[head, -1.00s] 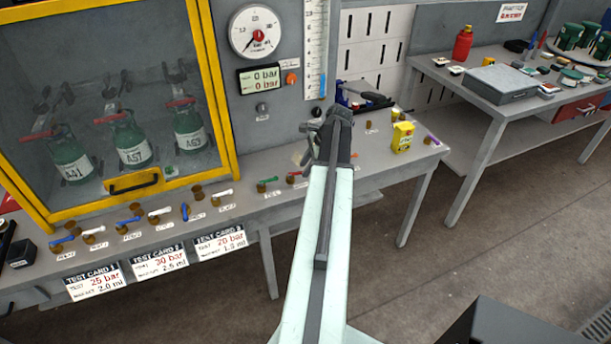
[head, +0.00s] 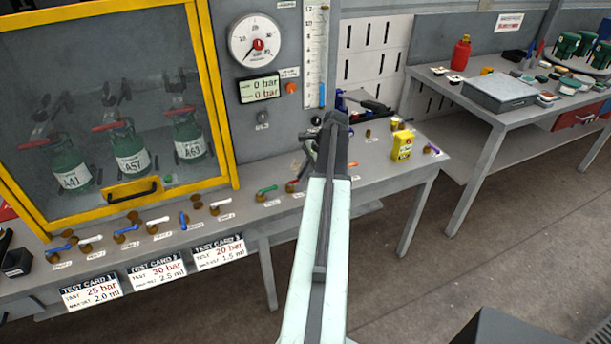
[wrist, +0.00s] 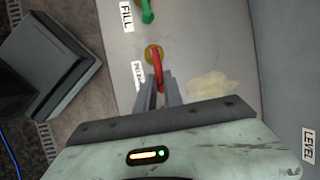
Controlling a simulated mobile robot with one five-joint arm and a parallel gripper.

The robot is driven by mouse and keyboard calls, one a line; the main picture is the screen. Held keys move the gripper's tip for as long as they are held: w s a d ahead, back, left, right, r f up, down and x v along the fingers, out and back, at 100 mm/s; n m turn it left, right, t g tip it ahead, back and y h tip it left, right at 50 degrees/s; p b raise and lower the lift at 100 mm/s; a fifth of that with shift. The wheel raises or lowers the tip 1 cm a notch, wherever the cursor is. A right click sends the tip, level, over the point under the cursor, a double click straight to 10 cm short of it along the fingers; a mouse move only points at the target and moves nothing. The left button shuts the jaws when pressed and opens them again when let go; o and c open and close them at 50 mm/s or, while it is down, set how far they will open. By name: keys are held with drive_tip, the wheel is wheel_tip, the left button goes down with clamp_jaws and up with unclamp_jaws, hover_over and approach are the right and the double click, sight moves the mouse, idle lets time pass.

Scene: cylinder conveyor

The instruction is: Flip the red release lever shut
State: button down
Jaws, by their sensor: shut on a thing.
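The red release lever (wrist: 158,69) is on a round brass valve fitting (wrist: 154,54) in the wrist view. Its handle runs from the fitting down between the two fingers of my gripper (wrist: 160,80), which is shut on it. A label beside it is only partly readable. In the head view the red lever (head: 292,183) shows as a small red piece on the bench, just left of my arm. There my gripper is mostly hidden behind my arm.
A green lever (wrist: 147,12) labelled FILL sits beside the red one. Several blue and white levers line the bench front (head: 150,250). A yellow-framed cabinet (head: 222,110) stands at left. A yellow box (head: 402,146) stands right of my arm. The gauge display (head: 260,89) reads 0 bar.

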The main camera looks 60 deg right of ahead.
drive_tip(key=c, duration=1.5)
unclamp_jaws()
drive_tip(key=shift+r, duration=0.25)
drive_tip(key=p+v, duration=0.7)
drive_tip(key=shift+s+d+r, duration=0.1)
drive_tip(key=shift+s+r, duration=0.05)
